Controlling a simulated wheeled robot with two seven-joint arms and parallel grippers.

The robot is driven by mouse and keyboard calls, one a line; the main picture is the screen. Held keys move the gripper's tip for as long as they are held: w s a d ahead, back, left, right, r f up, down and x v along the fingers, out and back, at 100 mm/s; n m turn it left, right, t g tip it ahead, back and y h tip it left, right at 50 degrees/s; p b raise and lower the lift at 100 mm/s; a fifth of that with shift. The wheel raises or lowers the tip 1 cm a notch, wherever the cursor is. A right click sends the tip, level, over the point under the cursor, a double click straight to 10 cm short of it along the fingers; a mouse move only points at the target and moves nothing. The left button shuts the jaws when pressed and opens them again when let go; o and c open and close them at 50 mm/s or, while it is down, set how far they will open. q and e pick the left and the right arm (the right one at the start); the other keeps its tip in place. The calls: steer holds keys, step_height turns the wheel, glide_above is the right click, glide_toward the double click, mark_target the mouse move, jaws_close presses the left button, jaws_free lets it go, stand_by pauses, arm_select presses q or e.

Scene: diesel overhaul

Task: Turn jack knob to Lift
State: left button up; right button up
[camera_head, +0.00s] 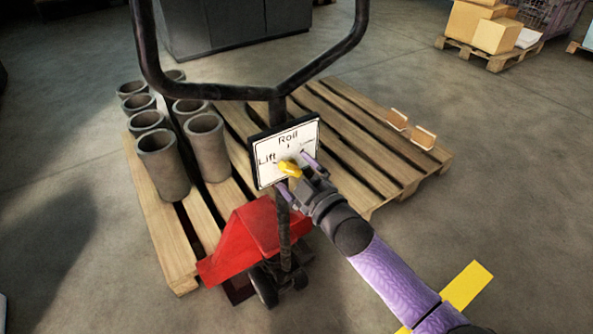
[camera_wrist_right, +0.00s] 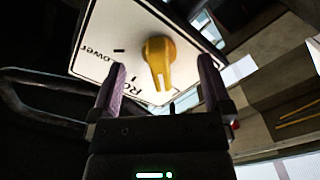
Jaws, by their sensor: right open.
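The yellow jack knob (camera_head: 289,168) sits on a white panel (camera_head: 270,170) fixed to the pallet jack's handle post. The panel reads Roll at the top and Lift on the left; the lettering on the right is partly hidden. My right gripper (camera_head: 297,172) is open at the panel, with one finger on each side of the knob. In the right wrist view the knob (camera_wrist_right: 157,58) shows between the spread fingers (camera_wrist_right: 162,75), with gaps on both sides. Its narrow end points down towards the gripper, near the partly hidden Roll lettering. My left gripper is out of view.
The black handle loop (camera_head: 215,92) rises above the panel. The red pallet jack (camera_head: 250,235) stands at a wooden pallet (camera_head: 335,125) carrying several grey cylinders (camera_head: 163,165) and two small brackets (camera_head: 423,138). Boxes (camera_head: 480,30) stand at the back right. The floor on the left is clear.

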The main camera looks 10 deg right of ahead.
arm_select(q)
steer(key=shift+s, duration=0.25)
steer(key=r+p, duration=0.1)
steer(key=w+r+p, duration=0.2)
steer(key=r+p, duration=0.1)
arm_select(e)
steer(key=v, duration=0.7)
